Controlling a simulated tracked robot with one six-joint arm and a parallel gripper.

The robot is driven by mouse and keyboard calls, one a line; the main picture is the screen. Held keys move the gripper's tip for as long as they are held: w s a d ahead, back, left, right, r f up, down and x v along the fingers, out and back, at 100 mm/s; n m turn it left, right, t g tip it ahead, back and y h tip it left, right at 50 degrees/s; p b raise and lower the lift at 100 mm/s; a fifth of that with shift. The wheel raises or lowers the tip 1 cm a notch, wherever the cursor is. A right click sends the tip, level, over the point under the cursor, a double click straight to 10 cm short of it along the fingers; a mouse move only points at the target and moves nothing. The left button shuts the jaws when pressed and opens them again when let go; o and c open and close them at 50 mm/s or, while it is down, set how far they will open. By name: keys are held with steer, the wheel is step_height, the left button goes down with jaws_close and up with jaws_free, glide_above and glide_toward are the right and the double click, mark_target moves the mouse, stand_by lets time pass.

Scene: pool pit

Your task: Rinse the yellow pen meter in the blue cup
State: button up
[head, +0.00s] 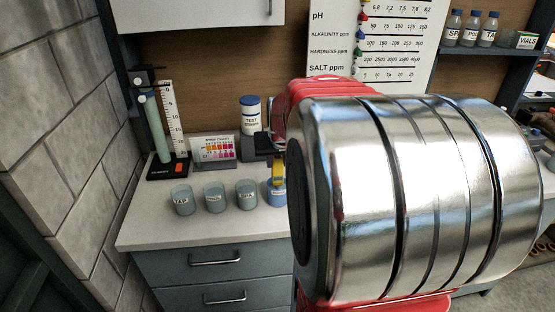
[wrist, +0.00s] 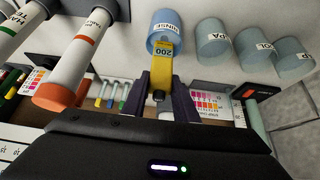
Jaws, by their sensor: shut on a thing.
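The yellow pen meter (wrist: 161,68), with a small display, is held between the two dark fingers of my gripper (wrist: 161,92) in the wrist view. Its far end overlaps the mouth of the blue cup (wrist: 167,22), labelled RINSE. In the head view, the pen meter (head: 278,172) hangs roughly upright, just above or in the blue cup (head: 277,197) on the counter. I cannot tell how far its tip reaches inside. My gripper (head: 272,146) is partly hidden by my own arm in the head view, and so is the cup's right side.
Three grey-blue cups (head: 214,197) stand in a row left of the blue cup. Behind are a colour chart (head: 214,150), a white bottle (head: 251,118) and a stand with a ruler (head: 172,120). The counter front (head: 200,232) is clear.

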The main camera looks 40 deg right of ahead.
steer(key=shift+f, duration=0.9)
steer(key=shift+r, duration=0.1)
stand_by(1.0)
steer(key=shift+r, duration=5.1)
